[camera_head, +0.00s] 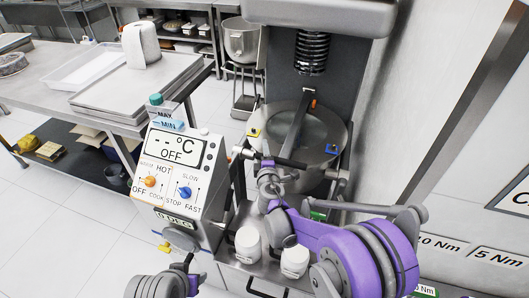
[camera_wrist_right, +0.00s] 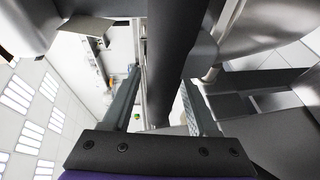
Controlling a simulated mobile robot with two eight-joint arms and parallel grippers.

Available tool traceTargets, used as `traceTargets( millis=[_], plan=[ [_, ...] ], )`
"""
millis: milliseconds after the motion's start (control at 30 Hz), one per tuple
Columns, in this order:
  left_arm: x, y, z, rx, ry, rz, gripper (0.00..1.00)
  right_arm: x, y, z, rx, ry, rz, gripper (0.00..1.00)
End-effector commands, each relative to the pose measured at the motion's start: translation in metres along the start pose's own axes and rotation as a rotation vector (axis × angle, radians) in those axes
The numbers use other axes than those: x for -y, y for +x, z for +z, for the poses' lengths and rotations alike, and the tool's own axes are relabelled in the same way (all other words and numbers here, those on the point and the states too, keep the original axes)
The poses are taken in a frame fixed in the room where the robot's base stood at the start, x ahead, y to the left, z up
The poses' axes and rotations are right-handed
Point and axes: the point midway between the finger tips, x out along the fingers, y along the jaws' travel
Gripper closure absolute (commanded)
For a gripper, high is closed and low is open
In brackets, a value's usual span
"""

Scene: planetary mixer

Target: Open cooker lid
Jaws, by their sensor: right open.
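The cooker (camera_head: 318,180) is a round steel vessel beneath the mixer head. Its flat grey lid (camera_head: 325,130) lies over the top and looks shut. A dark bar crosses the lid toward a black handle (camera_head: 290,162) at the near rim. My right gripper (camera_head: 268,163) is at this handle, partly hidden by its own wrist. In the right wrist view a dark round bar (camera_wrist_right: 172,60) runs between the two open fingers; I cannot tell whether they touch it.
A control panel (camera_head: 180,165) with an orange and a blue knob stands left of the cooker. Two white jars (camera_head: 247,242) stand in front. The mixer head (camera_head: 320,15) hangs above the lid. A wall is close on the right. A steel table (camera_head: 40,95) stands left.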

Motion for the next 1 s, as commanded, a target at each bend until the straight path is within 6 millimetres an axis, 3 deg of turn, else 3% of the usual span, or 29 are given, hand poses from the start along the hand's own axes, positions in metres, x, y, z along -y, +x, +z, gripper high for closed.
traceTargets(
  millis=[133, 467, 1000],
  plan=[
    [0.0, 0.0001, 0.0001, 0.0, 0.0, 0.0, 0.5, 0.0, -0.0002, 0.0001, 0.0, 0.0, 0.0, 0.41],
    [0.0, 0.0, 0.0001, 0.0, 0.0, 0.0, 0.5, 0.0, -0.0003, 0.0, 0.0, 0.0, 0.0, 1.0],
    [0.0, 0.0, 0.0, 0.0, 0.0, 0.0, 0.5, 0.0, -0.0004, 0.0, 0.0, 0.0, 0.0, 1.0]
  ],
)
